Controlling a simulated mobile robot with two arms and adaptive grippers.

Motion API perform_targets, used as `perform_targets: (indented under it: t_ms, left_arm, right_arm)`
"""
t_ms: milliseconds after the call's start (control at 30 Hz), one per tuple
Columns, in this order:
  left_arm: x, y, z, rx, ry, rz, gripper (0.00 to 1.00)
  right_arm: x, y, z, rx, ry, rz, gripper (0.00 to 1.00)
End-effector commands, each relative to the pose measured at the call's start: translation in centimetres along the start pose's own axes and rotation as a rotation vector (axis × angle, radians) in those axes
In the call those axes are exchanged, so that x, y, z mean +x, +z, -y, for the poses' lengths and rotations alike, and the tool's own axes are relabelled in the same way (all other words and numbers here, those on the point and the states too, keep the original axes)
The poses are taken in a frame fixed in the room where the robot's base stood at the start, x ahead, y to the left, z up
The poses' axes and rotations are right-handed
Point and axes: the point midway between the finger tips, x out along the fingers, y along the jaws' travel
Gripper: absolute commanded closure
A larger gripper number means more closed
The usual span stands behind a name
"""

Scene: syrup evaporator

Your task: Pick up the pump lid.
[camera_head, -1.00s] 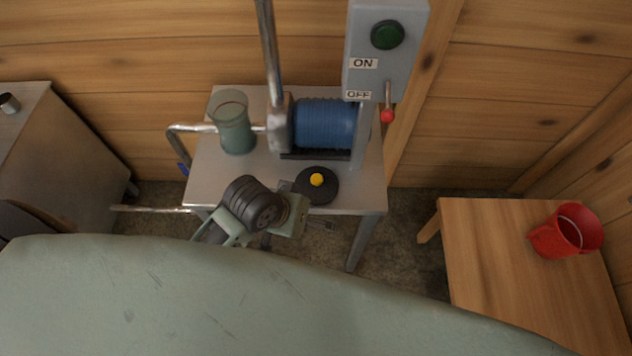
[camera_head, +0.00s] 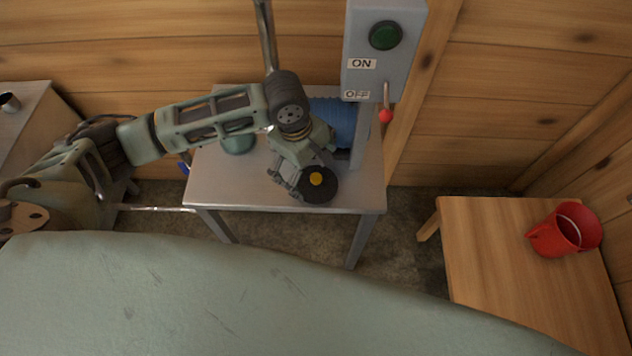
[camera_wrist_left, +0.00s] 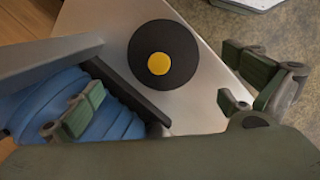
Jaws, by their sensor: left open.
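The pump lid (camera_head: 324,190) is a flat black disc with a yellow knob in its middle. It lies on the metal table (camera_head: 240,188), near the front right edge. It also shows whole in the left wrist view (camera_wrist_left: 176,42), with the blue pump motor beside it. My left gripper (camera_head: 296,192) is over the table at the lid's left side in the head view. In the wrist view its fingers (camera_wrist_left: 165,105) are spread wide, with nothing between them, and the lid lies beyond them. My right gripper is not in view.
The blue motor (camera_head: 335,118) stands behind the lid, partly hidden by my left arm. A grey switch box (camera_head: 375,60) with a red-tipped lever rises at the right. The glass jar (camera_head: 238,144) is mostly covered by my arm.

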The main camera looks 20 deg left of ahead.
Motion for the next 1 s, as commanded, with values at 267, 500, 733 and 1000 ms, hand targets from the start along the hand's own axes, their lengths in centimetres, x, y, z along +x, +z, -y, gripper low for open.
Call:
perform_targets:
  t_ms: [267,500,733,1000]
  left_arm:
    - [3.7,0.2,0.2,0.003,-0.002,0.000,0.00]
    - [6.0,0.2,0.2,0.005,0.002,-0.001,0.00]
    - [6.1,0.3,0.2,0.006,0.003,0.000,0.03]
    - [6.0,0.2,0.2,0.006,0.003,0.000,0.26]
  right_arm:
    - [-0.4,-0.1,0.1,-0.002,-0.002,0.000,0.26]
    - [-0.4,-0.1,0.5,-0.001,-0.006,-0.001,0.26]
    - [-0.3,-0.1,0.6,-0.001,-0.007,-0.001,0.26]
    - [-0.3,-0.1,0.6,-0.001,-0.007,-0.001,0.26]
